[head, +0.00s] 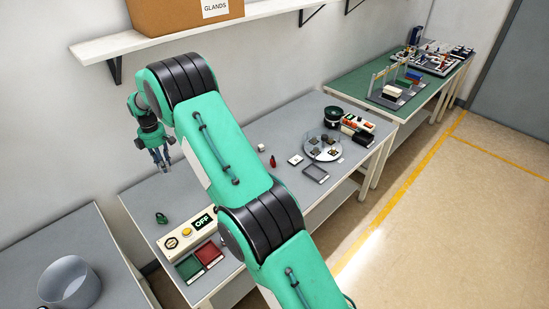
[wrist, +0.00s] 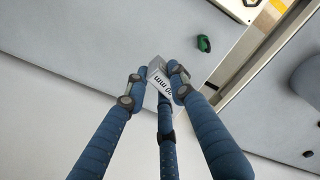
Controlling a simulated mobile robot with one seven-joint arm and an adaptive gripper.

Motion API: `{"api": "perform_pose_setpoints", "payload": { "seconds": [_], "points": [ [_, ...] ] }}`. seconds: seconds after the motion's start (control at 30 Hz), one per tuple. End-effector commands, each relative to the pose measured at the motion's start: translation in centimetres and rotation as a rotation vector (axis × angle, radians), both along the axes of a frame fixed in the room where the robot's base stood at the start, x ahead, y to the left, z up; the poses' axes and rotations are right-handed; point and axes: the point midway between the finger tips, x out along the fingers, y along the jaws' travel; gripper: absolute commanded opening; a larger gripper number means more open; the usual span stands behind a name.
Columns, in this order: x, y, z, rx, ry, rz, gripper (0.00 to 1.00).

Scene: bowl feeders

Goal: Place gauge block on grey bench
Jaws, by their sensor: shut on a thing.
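My gripper (head: 164,165) hangs above the back left part of the grey bench (head: 140,196) in the head view. In the wrist view, the three blue fingers of my gripper (wrist: 163,88) are closed on the gauge block (wrist: 157,68), a small pale metal block with dark lettering partly covered by the fingers. The block is too small to make out in the head view. The bench top also fills the upper left of the wrist view (wrist: 90,30), clear of the held block.
A green part (head: 161,218) lies near a control box (head: 188,234) with an OFF label. Red and green trays (head: 208,254) lie in front. A round plate (head: 323,147) and small items occupy the bench's right end. A shelf (head: 115,45) overhangs the back. A bin (head: 70,283) stands lower left.

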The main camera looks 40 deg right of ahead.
Motion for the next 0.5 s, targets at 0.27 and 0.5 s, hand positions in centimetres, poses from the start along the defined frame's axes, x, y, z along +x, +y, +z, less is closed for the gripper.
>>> {"api": "perform_pose_setpoints", "payload": {
  "seconds": [0.27, 0.5],
  "points": [
    [0.7, -6.3, -0.1, 0.0, 0.001, -0.044, 0.0],
    [0.7, -6.9, -4.0, 0.0, 0.004, -0.046, 0.0]
  ]
}}
